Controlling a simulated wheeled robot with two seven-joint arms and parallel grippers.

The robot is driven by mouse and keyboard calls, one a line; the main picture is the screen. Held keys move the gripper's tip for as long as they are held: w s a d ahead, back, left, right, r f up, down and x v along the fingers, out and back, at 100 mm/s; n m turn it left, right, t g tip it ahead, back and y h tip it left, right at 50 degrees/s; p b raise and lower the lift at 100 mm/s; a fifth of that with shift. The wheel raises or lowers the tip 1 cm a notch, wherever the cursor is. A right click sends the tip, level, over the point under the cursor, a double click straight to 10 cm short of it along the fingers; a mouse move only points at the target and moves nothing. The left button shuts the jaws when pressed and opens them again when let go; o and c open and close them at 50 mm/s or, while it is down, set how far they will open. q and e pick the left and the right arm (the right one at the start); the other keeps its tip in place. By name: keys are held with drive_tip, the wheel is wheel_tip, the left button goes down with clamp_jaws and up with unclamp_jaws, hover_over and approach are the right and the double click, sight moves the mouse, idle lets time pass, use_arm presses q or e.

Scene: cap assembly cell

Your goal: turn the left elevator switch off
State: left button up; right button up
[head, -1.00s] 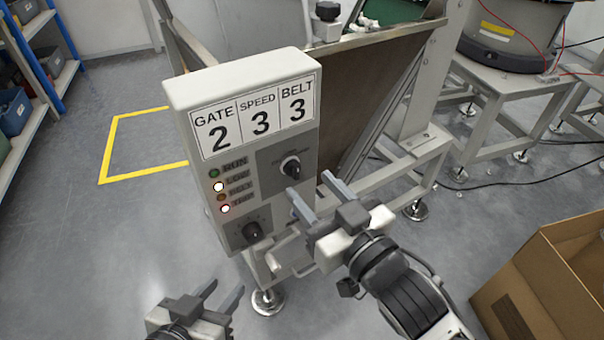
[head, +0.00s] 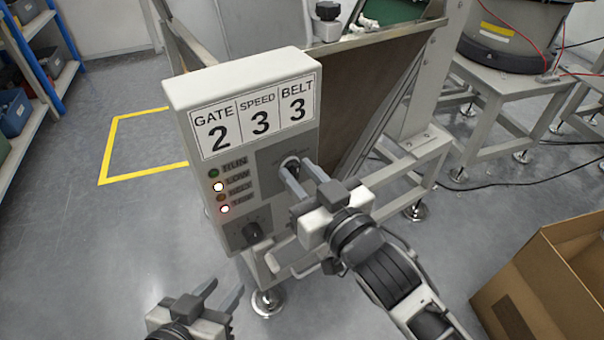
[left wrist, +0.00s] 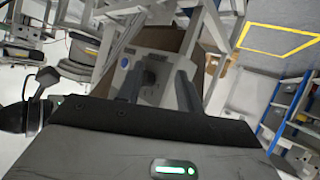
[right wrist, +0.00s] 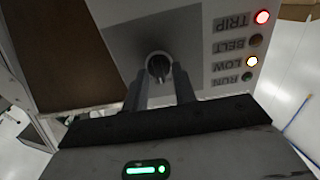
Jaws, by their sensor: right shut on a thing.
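A white control box (head: 190,95) carries an upper dark rotary switch on a grey plate and a lower black knob (head: 252,233). I cannot read the labels that would tell which is the left elevator switch. My right gripper (head: 298,172) is at the upper switch (head: 290,160), its fingertips shut on the knob. In the right wrist view this knob (right wrist: 158,66) sits between the fingertips. My left gripper (head: 222,292) is open and empty, below and in front of the box. The left wrist view shows its spread fingers before a pale panel with a dark knob (left wrist: 149,78).
The LOW lamp (head: 218,187) and red TRIP lamp (head: 225,209) are lit; RUN and BELT look dim. The box shows GATE 2, SPEED 3, BELT 3. A metal frame (head: 410,150) stands behind. A cardboard box (head: 560,270) lies at right; floor at left is clear.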

drive_tip(key=shift+r+n+p, duration=0.2)
drive_tip(key=shift+n+p, duration=0.6)
drive_tip(key=shift+a+n+p, duration=0.1)
drive_tip(key=shift+n+p, duration=0.8)
drive_tip(key=shift+n, duration=0.2)
drive_tip(key=shift+n+p, duration=0.7)
drive_tip(key=shift+n, duration=0.5)
drive_tip(key=shift+s+a+f+n+p, duration=0.1)
drive_tip(key=shift+n+p, duration=0.15)
drive_tip(key=shift+n, duration=0.3)
drive_tip(key=shift+f+n+p, duration=0.1)
drive_tip(key=shift+n+p, duration=0.1)
drive_tip(key=shift+n, duration=0.35)
use_arm(q)
wheel_tip(320, 180, up, 3)
drive_tip(key=shift+a+f+g, duration=0.1)
drive_tip(key=shift+f+g, duration=0.1)
drive_tip(key=shift+g, duration=0.1)
drive_tip(key=shift+s+f, duration=0.1)
use_arm(e)
drive_tip(key=shift+n, duration=0.4)
drive_tip(key=o, duration=1)
